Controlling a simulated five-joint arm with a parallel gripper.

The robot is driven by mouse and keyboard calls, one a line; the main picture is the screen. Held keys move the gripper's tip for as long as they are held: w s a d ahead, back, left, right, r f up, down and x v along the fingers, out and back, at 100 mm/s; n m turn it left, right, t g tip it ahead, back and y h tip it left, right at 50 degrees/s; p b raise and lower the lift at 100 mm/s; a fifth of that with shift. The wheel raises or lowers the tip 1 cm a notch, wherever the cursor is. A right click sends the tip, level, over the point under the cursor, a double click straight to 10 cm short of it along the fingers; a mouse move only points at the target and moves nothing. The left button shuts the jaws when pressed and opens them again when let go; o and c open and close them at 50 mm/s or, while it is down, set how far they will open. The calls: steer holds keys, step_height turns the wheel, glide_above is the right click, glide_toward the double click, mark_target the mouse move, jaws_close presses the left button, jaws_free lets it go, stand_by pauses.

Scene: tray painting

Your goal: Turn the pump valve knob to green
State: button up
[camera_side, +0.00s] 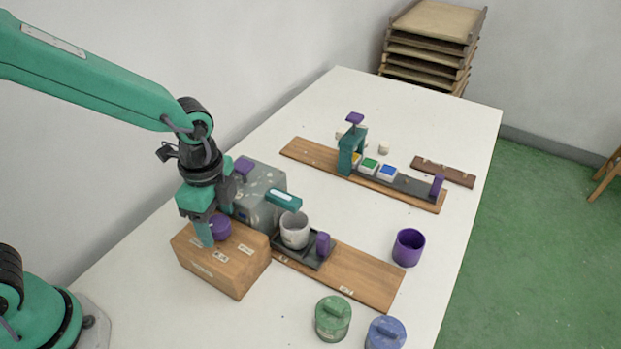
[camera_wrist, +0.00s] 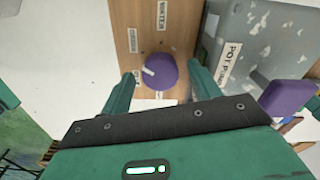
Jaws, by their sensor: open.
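The valve knob (camera_side: 220,226) is a round purple knob on top of a wooden box (camera_side: 215,274). In the wrist view the knob (camera_wrist: 160,71) has a white pointer mark aimed left. Pale labels lie around it: WATER (camera_wrist: 160,17) above, one to the upper left (camera_wrist: 133,40) and one below (camera_wrist: 159,95); I cannot read these last two surely. My gripper (camera_side: 212,228) is low over the box, pointing down. In the wrist view the fingers of my gripper (camera_wrist: 162,72) are open, one on each side of the knob, with gaps showing.
The grey pump box (camera_side: 262,190), with a teal spout (camera_side: 284,200), stands right beside the wooden box. A pale cup (camera_side: 294,230) sits under the spout on a dark carriage. A purple cup (camera_side: 408,247), a green pot (camera_side: 332,319) and a blue pot (camera_side: 386,334) stand further right.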

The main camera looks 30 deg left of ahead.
mark_target(217, 223)
steer(key=shift+r, duration=3.8)
steer(key=shift+s+a+r+n, duration=0.1)
steer(key=shift+a+r+n, duration=0.4)
steer(key=shift+a, duration=0.1)
steer(key=s+a+r+n+t, duration=0.2)
steer(key=s+a+n, duration=0.2)
steer(key=a+n, duration=0.2)
steer(key=s+a+r+n+t, duration=0.3)
steer(key=a+n, duration=0.3)
steer(key=n, duration=0.2)
steer(key=shift+s+a+r+t, duration=0.2)
steer(key=shift+s+t, duration=0.1)
steer(key=shift+s, duration=0.15)
